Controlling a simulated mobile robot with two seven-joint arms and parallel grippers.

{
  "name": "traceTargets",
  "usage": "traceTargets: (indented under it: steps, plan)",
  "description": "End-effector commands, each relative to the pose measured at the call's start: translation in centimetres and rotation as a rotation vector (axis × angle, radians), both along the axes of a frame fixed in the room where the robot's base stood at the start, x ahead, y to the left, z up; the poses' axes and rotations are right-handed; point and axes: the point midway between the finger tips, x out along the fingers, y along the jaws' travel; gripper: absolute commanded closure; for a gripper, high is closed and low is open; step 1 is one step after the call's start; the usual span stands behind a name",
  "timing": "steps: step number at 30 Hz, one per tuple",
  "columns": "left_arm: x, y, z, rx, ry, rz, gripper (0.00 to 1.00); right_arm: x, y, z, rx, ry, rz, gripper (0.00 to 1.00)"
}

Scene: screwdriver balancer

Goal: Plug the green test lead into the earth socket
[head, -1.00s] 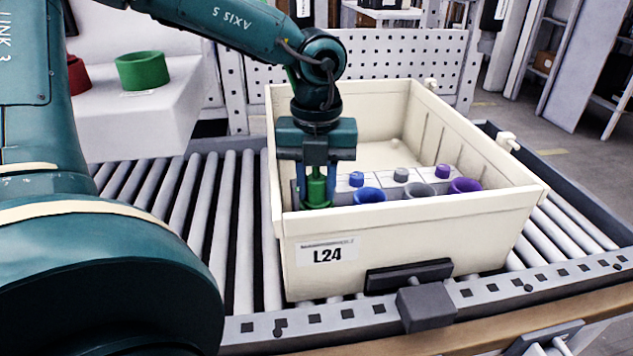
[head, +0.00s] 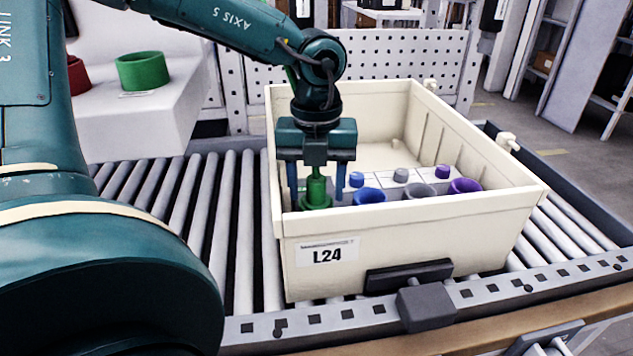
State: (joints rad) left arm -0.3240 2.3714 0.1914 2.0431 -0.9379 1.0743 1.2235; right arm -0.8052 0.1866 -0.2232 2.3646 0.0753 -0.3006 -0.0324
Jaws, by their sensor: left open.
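The green test lead's plug (head: 316,190) stands upright at the left front corner inside the cream crate (head: 400,235). It has a narrow upper part and a wider green part low down. Whether that lower part is the lead or a green socket, I cannot tell; the crate's front wall hides its foot. My left gripper (head: 317,196) points straight down around the plug. Its two fingers are open, with a gap on each side of the green. My right gripper is not in view.
The crate, labelled L24, sits on a roller conveyor (head: 235,230). A white block (head: 135,115) at the left carries green and red rings.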

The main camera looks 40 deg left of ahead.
Motion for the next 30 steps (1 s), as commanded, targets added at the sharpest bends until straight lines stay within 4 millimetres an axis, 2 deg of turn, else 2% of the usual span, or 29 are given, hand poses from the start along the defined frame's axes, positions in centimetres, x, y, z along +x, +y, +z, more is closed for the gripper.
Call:
traceTargets:
  steps: [2,3,9,15,21,30]
  plan:
    - [0.1,0.0,0.7,0.001,-0.004,0.0,0.46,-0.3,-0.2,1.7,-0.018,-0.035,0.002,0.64]
    - [0.2,0.0,2.1,0.001,-0.009,0.001,0.46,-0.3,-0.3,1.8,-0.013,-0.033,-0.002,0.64]
    - [0.1,0.0,7.1,0.002,-0.007,0.002,0.46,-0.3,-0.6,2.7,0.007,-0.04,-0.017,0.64]
    - [0.0,0.0,11.0,0.0,-0.004,0.0,0.46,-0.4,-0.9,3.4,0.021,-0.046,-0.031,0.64]
    - [0.0,0.0,13.0,-0.001,-0.002,0.001,0.46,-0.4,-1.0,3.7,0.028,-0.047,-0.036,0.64]
    - [0.0,0.0,13.2,0.0,0.0,0.0,0.46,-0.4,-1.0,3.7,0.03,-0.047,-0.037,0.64]
